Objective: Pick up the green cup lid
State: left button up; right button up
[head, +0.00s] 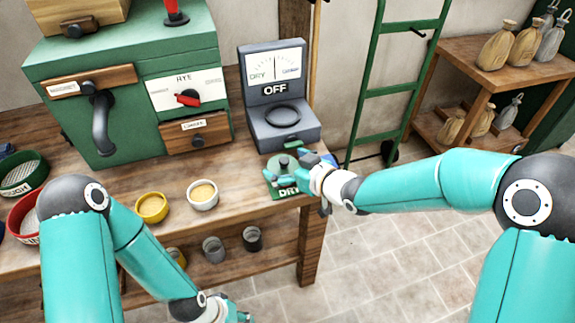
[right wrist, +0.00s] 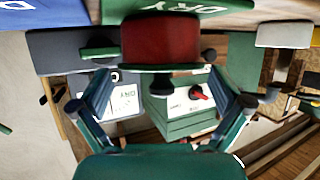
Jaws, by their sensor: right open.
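The green cup lid (head: 282,163) has a dark knob and lies at the right end of the workbench, by a green mat (head: 286,193) marked DRY. In the right wrist view, which looks upside down, the lid (right wrist: 160,68) sits on a dark red cup (right wrist: 160,40). My right gripper (head: 291,171) is at the lid, partly covering it in the head view. In the wrist view my right gripper (right wrist: 157,82) is open, with a finger on each side of the knob; contact cannot be told. My left gripper (head: 228,313) is cut off at the bottom edge.
A green machine (head: 130,85) fills the bench's left back. A yellow cup (head: 151,207) and a white cup (head: 202,194) stand left of the mat.

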jog(key=shift+w+a+f, duration=0.2)
jog(key=shift+w+a, duration=0.05)
jog(key=shift+w, duration=0.05)
jog(key=c, duration=1.2)
